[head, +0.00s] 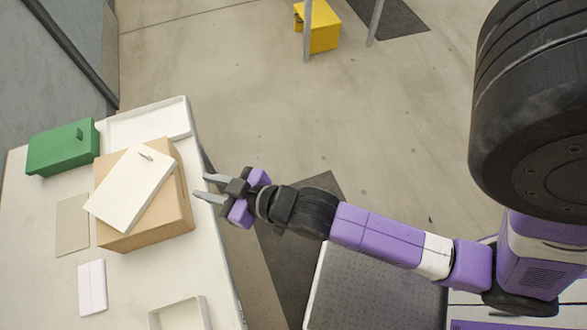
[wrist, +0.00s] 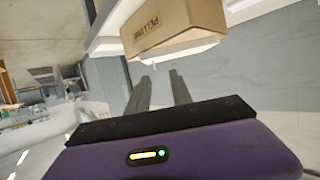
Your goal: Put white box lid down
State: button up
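The white box lid (head: 125,195), a flat rectangular panel with a small handle near one edge, lies on top of the brown cardboard box (head: 172,218) in the head view. It is turned at an angle to the box, and one corner reaches past the box's left side. My gripper (head: 202,186) is just right of the box at the table's edge, fingers apart, empty and not touching the lid. In the wrist view, the open fingers (wrist: 161,77) point towards the cardboard box (wrist: 175,28), which has dark lettering. A white edge, apparently the lid, shows along it.
The white table (head: 215,275) also holds a green box (head: 62,150), a shallow white tray (head: 150,122) behind, another (head: 180,314) in front, a beige sheet (head: 72,225) and a small pale box (head: 92,287). A yellow bin (head: 323,32) stands on the floor.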

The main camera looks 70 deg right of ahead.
jog(key=s+a+r, duration=0.1)
jog(key=s+r, duration=0.3)
jog(key=s, duration=0.6)
jog(key=s+a+r+n+y, duration=0.1)
jog(key=s+r, duration=0.3)
jog(key=s, duration=0.6)
jog(key=shift+s+t, duration=0.25)
jog(key=shift+t, duration=0.15)
